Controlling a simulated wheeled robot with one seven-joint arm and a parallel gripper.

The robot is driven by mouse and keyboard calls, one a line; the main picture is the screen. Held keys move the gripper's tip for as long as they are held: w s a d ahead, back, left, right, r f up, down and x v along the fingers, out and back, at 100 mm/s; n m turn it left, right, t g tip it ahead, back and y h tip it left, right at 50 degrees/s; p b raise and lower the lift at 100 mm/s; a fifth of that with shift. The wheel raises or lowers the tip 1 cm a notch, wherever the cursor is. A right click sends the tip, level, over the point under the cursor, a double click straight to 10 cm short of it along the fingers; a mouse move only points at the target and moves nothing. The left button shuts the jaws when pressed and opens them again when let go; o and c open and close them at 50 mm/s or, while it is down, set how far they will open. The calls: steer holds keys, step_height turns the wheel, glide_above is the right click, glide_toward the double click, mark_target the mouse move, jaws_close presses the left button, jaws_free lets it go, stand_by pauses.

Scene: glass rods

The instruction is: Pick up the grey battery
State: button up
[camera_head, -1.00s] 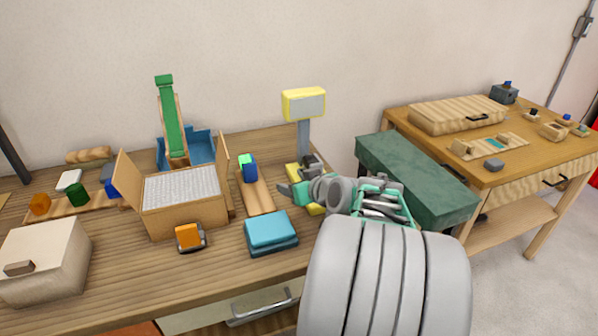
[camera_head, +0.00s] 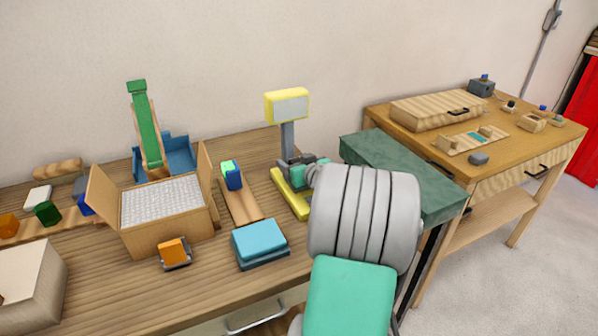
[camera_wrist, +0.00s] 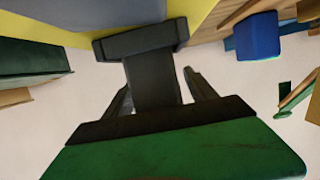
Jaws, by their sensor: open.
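I cannot tell for certain which thing is the grey battery. A small grey block (camera_head: 479,158) lies near the front edge of the right table, and another grey piece (camera_head: 80,186) sits at the far left behind a blue block. My gripper (camera_head: 298,164) is open at the yellow-based stand (camera_head: 297,203), in front of its grey post. Its fingers overlap the stand, so contact cannot be judged. Both grey pieces are well away from it. In the wrist view, dark gripper parts and a green surface fill the middle and bottom.
A wooden box with white lining (camera_head: 165,237), a teal block (camera_head: 259,242), an orange block (camera_head: 173,251) and a green ramp (camera_head: 145,125) stand on the left table (camera_head: 110,295). A wooden case (camera_head: 435,108) is on the right table.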

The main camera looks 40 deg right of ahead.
steer(key=shift+s, duration=0.1)
jaws_close()
stand_by(0.6)
steer(key=shift+r, duration=0.1)
